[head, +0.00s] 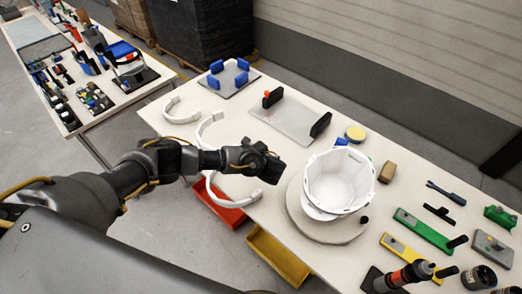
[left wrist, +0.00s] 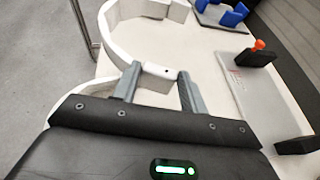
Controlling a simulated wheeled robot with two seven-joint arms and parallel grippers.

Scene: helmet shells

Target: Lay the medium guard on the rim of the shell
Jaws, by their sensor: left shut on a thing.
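The white shell (head: 340,181) stands open side up on a round pale turntable (head: 297,217). My left gripper (head: 268,166) is left of the shell, above the table. In the left wrist view its fingers (left wrist: 158,76) are shut on a small white block of a curved white guard (left wrist: 68,104). A white curved piece (head: 226,198) shows below my arm in the head view, near the front table edge. Another white curved piece (head: 206,128) shows above my arm; the arm hides whether they join. A smaller white guard (head: 180,116) lies at the table's left end. My right gripper is out of view.
A grey plate with black blocks (head: 295,118) and a plate with blue blocks (head: 228,78) lie behind. Several tools, including a green one (head: 422,230) and a yellow one (head: 408,256), lie right. Red (head: 218,208) and yellow (head: 275,258) bins are at the front edge.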

